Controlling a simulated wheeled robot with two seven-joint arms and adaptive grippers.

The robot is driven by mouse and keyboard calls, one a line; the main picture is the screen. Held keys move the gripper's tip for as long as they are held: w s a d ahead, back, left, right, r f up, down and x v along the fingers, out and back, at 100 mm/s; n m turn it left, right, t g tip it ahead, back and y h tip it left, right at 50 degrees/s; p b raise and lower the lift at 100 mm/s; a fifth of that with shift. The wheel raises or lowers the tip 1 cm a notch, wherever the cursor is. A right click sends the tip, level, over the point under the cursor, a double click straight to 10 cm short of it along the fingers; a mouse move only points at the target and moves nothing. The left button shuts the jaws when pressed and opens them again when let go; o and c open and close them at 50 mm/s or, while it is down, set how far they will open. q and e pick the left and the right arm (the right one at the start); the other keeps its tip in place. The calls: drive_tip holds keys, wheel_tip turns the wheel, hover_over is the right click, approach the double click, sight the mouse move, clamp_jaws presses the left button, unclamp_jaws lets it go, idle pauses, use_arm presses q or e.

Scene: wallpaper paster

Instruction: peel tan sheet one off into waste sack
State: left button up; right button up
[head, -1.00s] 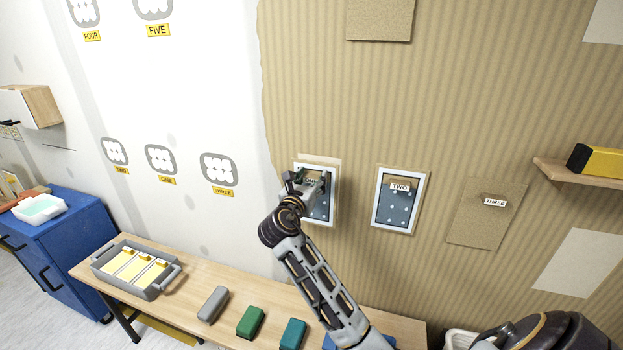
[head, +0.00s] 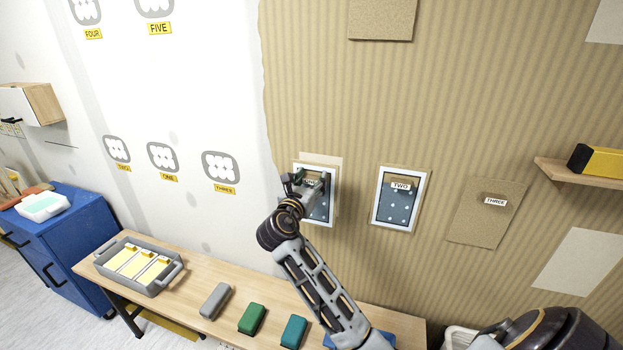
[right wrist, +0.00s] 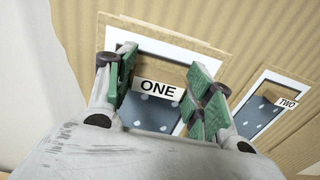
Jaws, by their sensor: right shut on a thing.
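Tan sheet one (head: 320,159) is on the striped tan wall, its pale edge showing above and beside a white-framed dotted panel (head: 328,208). In the right wrist view a tan flap with the ONE label (right wrist: 159,90) lies between my fingers. My right gripper (head: 309,184) is at this label; in the right wrist view its green fingers (right wrist: 160,85) stand either side of it. It is shut on the labelled tan part; the exact contact is partly hidden. My left gripper is not in view. I cannot identify a waste sack in these frames.
Panel two (head: 396,210) is just right, then tan sheet three (head: 484,226). A wooden bench (head: 190,297) below holds a grey tray (head: 150,288) and several coloured blocks. A shelf (head: 560,175) with a yellow-black block is at right. A blue cabinet (head: 75,240) stands left.

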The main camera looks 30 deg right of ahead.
drive_tip(key=shift+p+v, duration=1.55)
drive_tip(key=shift+v, duration=1.45)
